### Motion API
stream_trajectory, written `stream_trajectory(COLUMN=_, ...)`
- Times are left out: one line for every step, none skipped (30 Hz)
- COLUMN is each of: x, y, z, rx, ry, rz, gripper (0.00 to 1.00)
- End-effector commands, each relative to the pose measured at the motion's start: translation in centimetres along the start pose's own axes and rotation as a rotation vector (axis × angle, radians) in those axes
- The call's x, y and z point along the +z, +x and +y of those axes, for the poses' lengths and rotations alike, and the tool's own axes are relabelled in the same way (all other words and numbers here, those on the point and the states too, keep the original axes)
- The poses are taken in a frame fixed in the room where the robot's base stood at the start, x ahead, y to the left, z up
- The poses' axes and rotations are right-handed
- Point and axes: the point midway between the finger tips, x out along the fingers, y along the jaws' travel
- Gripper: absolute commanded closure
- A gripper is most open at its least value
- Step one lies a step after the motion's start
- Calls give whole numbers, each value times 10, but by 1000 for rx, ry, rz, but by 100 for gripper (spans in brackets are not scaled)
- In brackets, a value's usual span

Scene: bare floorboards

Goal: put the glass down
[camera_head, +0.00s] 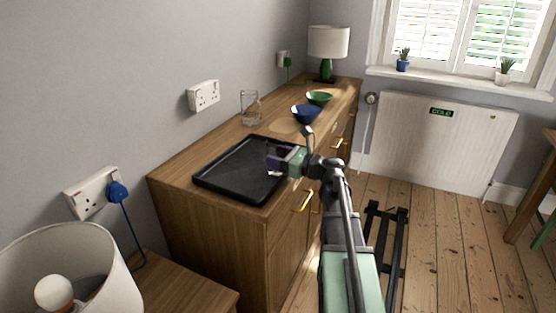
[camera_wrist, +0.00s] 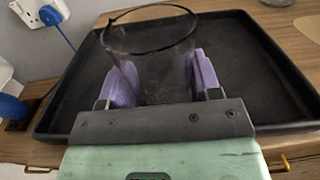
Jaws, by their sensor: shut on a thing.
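A clear glass (camera_wrist: 150,62) is held upright between the purple finger pads of my gripper (camera_wrist: 160,85) in the wrist view. My gripper is shut on it. In the head view my gripper (camera_head: 278,160) is over the right part of a black tray (camera_head: 215,184) on the wooden sideboard. The held glass is hard to make out there. The tray also shows behind the glass in the wrist view (camera_wrist: 245,60). I cannot tell whether the glass touches the tray.
Another clear glass container (camera_head: 250,108) stands behind the tray on the sideboard (camera_head: 190,155). A blue bowl (camera_head: 306,114), a green bowl (camera_head: 319,98) and a lamp (camera_head: 328,45) stand farther back. The tray's visible surface is empty left of my gripper.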

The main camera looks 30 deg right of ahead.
Motion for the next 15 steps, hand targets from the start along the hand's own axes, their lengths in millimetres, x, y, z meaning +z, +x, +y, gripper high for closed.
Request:
stream_trajectory(x=-2, y=0, z=0, rx=0, ry=0, rz=0, gripper=41)
stream_trajectory(x=-1, y=0, z=0, rx=0, ry=0, rz=0, gripper=36)
stream_trajectory(x=-1, y=0, z=0, rx=0, ry=0, rz=0, gripper=30)
stream_trajectory(x=-1, y=0, z=0, rx=0, ry=0, rz=0, gripper=25)
stream_trajectory(x=-1, y=0, z=0, rx=0, ry=0, rz=0, gripper=21)
stream_trajectory(x=-1, y=0, z=0, rx=0, ry=0, rz=0, gripper=17)
stream_trajectory(x=-1, y=0, z=0, rx=0, ry=0, rz=0, gripper=17)
stream_trajectory(x=-1, y=0, z=0, rx=0, ry=0, rz=0, gripper=17)
stream_trajectory(x=-1, y=0, z=0, rx=0, ry=0, rz=0, gripper=17)
stream_trajectory(x=-1, y=0, z=0, rx=0, ry=0, rz=0, gripper=17)
stream_trajectory(x=-1, y=0, z=0, rx=0, ry=0, rz=0, gripper=17)
stream_trajectory(x=-1, y=0, z=0, rx=0, ry=0, rz=0, gripper=17)
stream_trajectory(x=0, y=0, z=0, rx=0, ry=0, rz=0, gripper=17)
stream_trajectory(x=1, y=0, z=0, rx=0, ry=0, rz=0, gripper=17)
stream_trajectory(x=4, y=0, z=0, rx=0, ry=0, rz=0, gripper=17)
